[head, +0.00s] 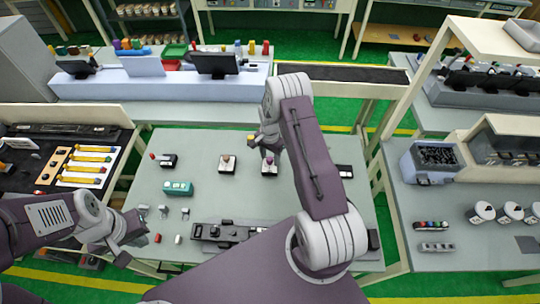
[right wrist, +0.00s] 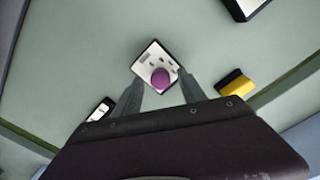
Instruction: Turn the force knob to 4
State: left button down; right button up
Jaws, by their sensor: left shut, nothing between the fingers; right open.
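A purple knob (head: 269,158) on a small white base stands on the grey table; it also shows in the right wrist view (right wrist: 160,78), with small dark marks on its base (right wrist: 146,58). My right gripper (right wrist: 160,88) is open above it, one finger on each side of the knob in that picture. I cannot tell whether the fingers touch it. A second knob unit (head: 227,163) with a tan top stands to its left. No readable number or force label shows. My left gripper (head: 138,240) is shut and empty near the table's front left corner.
A teal box (head: 178,188), a small black and white device (head: 167,160) and several small parts lie on the table's left. A long dark fixture (head: 222,232) lies at the front. A yellow and black block (right wrist: 236,87) shows right of my right gripper.

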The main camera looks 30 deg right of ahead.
grip_shut()
jog(key=shift+n, duration=0.3)
jog(key=n+b, duration=0.2)
jog(key=shift+f+n, duration=0.1)
jog(key=shift+n, duration=0.3)
jog(key=n+b, duration=0.2)
jog(key=n, duration=0.2)
jog(key=shift+w+n, duration=0.1)
jog(key=shift+n, duration=0.2)
jog(key=n+b, duration=0.1)
jog(key=n, duration=0.4)
jog(key=shift+b, duration=0.4)
jog(key=shift+r+n+b, duration=0.2)
jog(key=shift+n+b, duration=0.2)
jog(key=shift+n, duration=2)
